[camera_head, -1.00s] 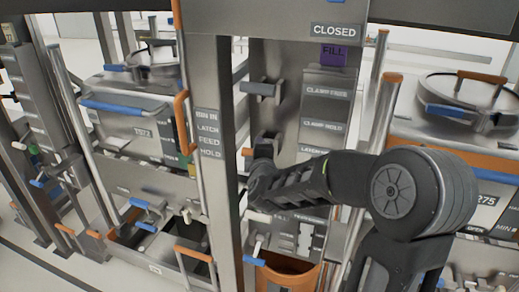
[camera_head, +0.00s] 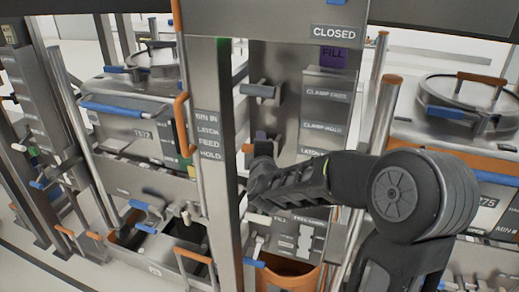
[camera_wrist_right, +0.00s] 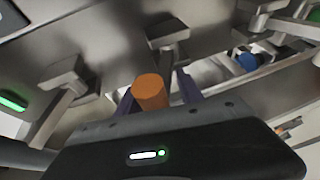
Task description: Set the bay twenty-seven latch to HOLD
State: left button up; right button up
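In the right wrist view an orange cylindrical knob (camera_wrist_right: 151,91) sits between the two dark fingers (camera_wrist_right: 158,92). The fingers stand apart, with a gap visible on the knob's right side; a firm grip does not show. A label plate (camera_head: 208,135) on the post reads BIN IN, LATCH, FEED, HOLD. A panel (camera_head: 316,112) behind reads CLAMP FREE and CLAMP HOLD, with a partly hidden LATCH label below. My left gripper is out of view.
A grey lever (camera_head: 258,90) projects above my right gripper. The steel post (camera_head: 209,75) with an orange handle (camera_head: 183,123) stands close on the left. Lidded bins stand at left (camera_head: 128,122) and right (camera_head: 487,185). An orange bin (camera_head: 292,272) lies below.

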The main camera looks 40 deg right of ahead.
jog(key=shift+s+a+f, duration=0.1)
jog(key=shift+s+f, duration=0.05)
jog(key=shift+f, duration=0.1)
jog(key=v, duration=0.7)
jog(key=shift+s+a+r, duration=0.15)
jog(key=shift+s+a, duration=0.05)
dwell(0.8)
